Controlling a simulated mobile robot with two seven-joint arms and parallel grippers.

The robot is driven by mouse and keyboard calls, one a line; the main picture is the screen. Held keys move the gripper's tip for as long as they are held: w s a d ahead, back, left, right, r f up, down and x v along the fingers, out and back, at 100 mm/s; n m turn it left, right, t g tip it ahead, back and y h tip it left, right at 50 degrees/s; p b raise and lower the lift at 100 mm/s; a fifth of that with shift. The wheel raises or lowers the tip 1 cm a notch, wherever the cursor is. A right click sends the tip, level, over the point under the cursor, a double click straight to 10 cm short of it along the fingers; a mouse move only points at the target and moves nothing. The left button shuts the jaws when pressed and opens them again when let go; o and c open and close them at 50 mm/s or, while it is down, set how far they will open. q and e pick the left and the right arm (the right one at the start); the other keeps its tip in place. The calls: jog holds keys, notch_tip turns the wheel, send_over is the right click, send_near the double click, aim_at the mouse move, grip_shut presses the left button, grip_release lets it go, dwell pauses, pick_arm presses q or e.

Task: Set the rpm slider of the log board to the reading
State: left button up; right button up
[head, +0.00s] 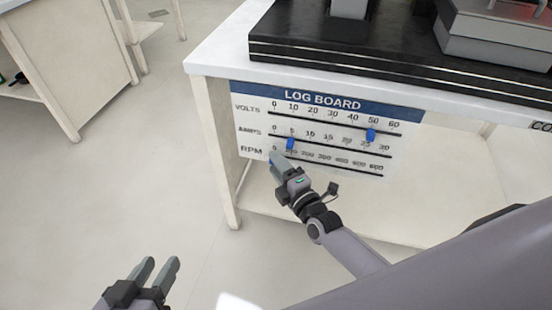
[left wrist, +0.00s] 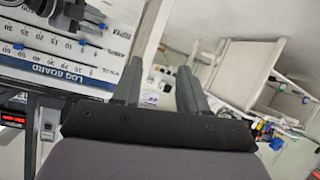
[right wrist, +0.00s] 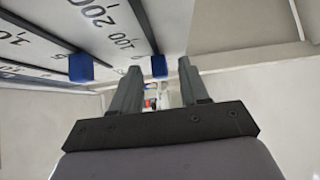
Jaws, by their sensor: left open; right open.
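The log board (head: 314,103) hangs on the bench front with VOLTS, AMPS and RPM rows. The volts slider (head: 370,135) is blue and near 50. The amps slider (head: 290,144) is blue and near 5. My right gripper (head: 277,160) is open at the left end of the RPM row and hides that end in the head view. In the right wrist view the blue rpm slider (right wrist: 159,66) is at the 0 end, seen between the open fingertips; contact is unclear. The amps slider (right wrist: 80,67) is beside it. My left gripper (head: 160,264) is open and empty, low over the floor.
A black platform (head: 330,62) with grey equipment (head: 495,35) stands on the white bench (head: 215,58). A red display (left wrist: 14,118) shows in the left wrist view, too small to read. Another bench (head: 75,60) stands at the left. The floor between is clear.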

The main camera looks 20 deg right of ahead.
aim_at(299, 159)
pick_arm(q)
jog(key=shift+w+d, duration=0.1)
jog(key=shift+w, duration=0.1)
pick_arm(e)
jog(key=shift+w, duration=0.15)
grip_shut()
jog(key=s+d+p, duration=0.1)
jog(key=d, duration=0.1)
jog(key=s+d+p, duration=0.1)
jog(key=s+d, duration=0.1)
jog(key=s+d+p, duration=0.1)
jog(key=d, duration=0.2)
jog(key=shift+s, duration=0.4)
pick_arm(q)
jog(key=a, duration=0.1)
jog(key=y, duration=0.1)
jog(key=s+a, duration=0.1)
jog(key=shift+a+r+m+y, duration=0.3)
jog(key=shift+r, duration=0.1)
pick_arm(e)
grip_release()
